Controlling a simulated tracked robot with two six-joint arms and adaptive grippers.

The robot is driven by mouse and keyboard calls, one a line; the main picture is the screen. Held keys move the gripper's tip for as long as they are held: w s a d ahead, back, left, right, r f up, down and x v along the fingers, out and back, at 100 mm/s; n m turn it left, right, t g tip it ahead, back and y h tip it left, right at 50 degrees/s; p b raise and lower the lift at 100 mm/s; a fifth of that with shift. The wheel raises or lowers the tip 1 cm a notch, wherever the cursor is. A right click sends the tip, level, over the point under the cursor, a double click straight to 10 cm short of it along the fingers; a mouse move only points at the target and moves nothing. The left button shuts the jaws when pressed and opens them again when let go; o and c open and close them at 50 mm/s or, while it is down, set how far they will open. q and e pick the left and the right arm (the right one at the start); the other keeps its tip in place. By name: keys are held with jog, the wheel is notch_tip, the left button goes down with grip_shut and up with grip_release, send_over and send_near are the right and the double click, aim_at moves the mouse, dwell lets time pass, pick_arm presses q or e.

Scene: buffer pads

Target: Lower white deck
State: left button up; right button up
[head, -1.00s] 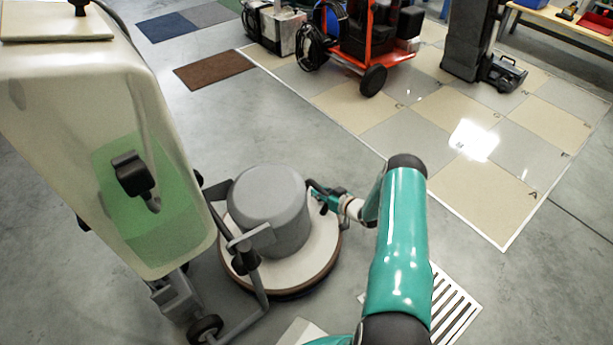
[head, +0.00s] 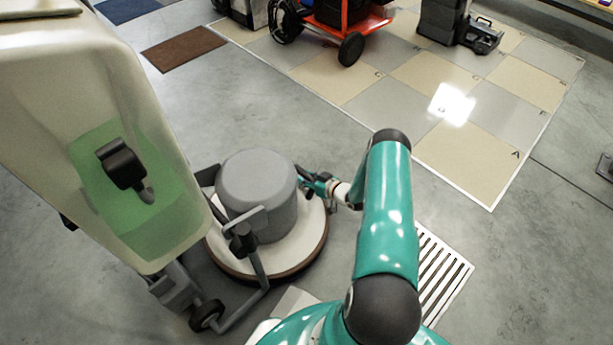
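The round white deck (head: 312,236) belongs to a floor machine and sits under its grey motor housing (head: 258,185). A brown band shows along the deck's lower edge, close to the floor. Its left side is partly hidden by the machine's handle frame. My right gripper (head: 309,181) is at the deck's upper right edge, beside the motor housing. Its fingers are small and partly merged with dark parts there, so I cannot tell whether they grip anything. My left gripper is not in view.
The machine's cream tank (head: 95,90) with green liquid fills the left side. A small wheel (head: 207,316) stands below it. A slotted floor grate (head: 447,275) lies right of my arm. Beige and grey tiles (head: 465,160) and a red cart (head: 345,22) are behind. Grey floor at right is mostly open.

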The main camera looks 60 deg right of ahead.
jog(key=shift+o, duration=1)
jog(key=shift+w+r, duration=0.1)
jog(key=shift+w, duration=0.05)
jog(key=v, duration=1.2)
